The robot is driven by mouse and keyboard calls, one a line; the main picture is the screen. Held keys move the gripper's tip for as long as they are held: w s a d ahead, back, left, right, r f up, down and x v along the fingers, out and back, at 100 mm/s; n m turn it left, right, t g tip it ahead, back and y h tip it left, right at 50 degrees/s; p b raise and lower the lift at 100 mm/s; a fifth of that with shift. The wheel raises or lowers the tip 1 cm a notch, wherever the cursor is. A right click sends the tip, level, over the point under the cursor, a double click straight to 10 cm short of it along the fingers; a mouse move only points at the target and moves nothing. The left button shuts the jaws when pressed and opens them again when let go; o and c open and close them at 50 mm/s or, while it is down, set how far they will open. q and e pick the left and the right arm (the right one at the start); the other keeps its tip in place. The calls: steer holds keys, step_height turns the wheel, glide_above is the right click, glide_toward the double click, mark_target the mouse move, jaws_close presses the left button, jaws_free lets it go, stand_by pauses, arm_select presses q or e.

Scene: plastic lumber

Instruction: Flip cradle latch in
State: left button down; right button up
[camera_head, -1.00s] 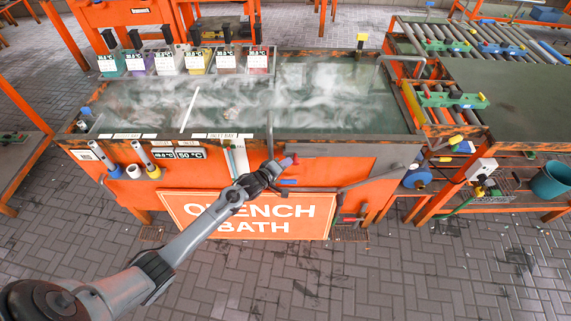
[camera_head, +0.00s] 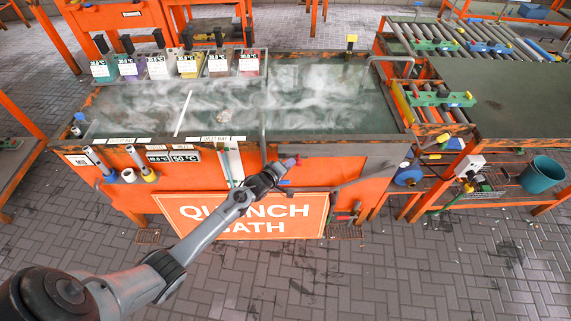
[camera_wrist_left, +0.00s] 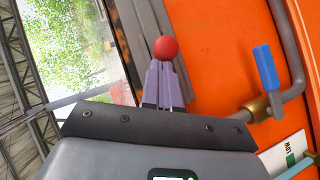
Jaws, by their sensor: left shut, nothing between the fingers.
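My left gripper (camera_head: 283,166) is in front of the bath's orange front, just below its rim. In the left wrist view its pale purple fingers (camera_wrist_left: 166,86) are shut together. A red ball knob (camera_wrist_left: 166,48) shows right at the fingertips; I cannot tell whether they touch it. In the head view a small red spot (camera_head: 292,161) shows at the gripper's tip. I cannot tell for certain which part is the cradle latch. My right gripper is not in view.
A blue valve handle (camera_wrist_left: 265,68) on a bent grey pipe (camera_wrist_left: 291,60) is close to the right of the fingers in the wrist view. The steaming quench bath (camera_head: 300,144) stands behind the gripper, with its sign (camera_head: 240,214) below. The paved floor (camera_head: 430,270) in front is clear.

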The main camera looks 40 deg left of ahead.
arm_select(q)
steer(key=a+p+v, duration=0.2)
steer(key=p+v, duration=0.2)
steer(key=v, duration=0.8)
steer(key=shift+s+r, duration=0.3)
steer(key=shift+r, duration=0.05)
